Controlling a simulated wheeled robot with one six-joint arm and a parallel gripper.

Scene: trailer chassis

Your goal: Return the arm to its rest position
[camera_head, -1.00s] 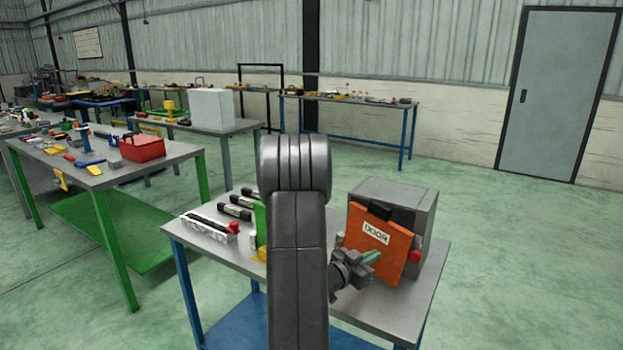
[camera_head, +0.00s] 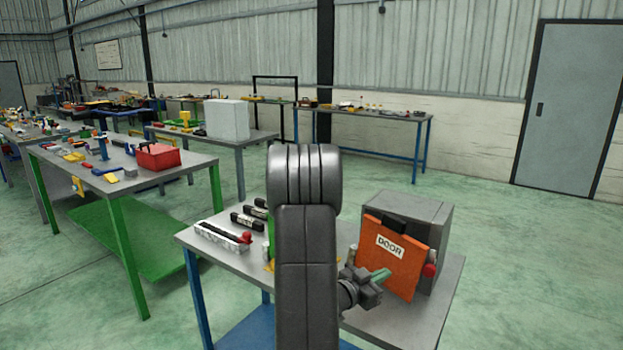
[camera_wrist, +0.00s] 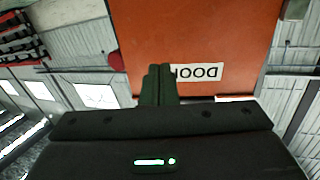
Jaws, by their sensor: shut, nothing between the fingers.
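My gripper (camera_head: 378,277) is shut and empty, with green fingertips, at the lower left of the orange door panel (camera_head: 403,268) in the head view. The panel is labelled DOOR and stands tilted on the front of a grey box (camera_head: 440,215) on the near table. In the wrist view, the shut fingers (camera_wrist: 158,84) show in front of the orange panel (camera_wrist: 200,35), and cover part of its upside-down label. I cannot tell whether the fingertips touch the panel. My dark arm stands raised in the middle of the head view and hides part of the table.
The near grey table (camera_head: 405,325) holds a white tray (camera_head: 220,238) and black labelled parts (camera_head: 247,221) left of my arm. A cluttered green-legged table (camera_head: 120,185) stands left. Open floor lies to the right.

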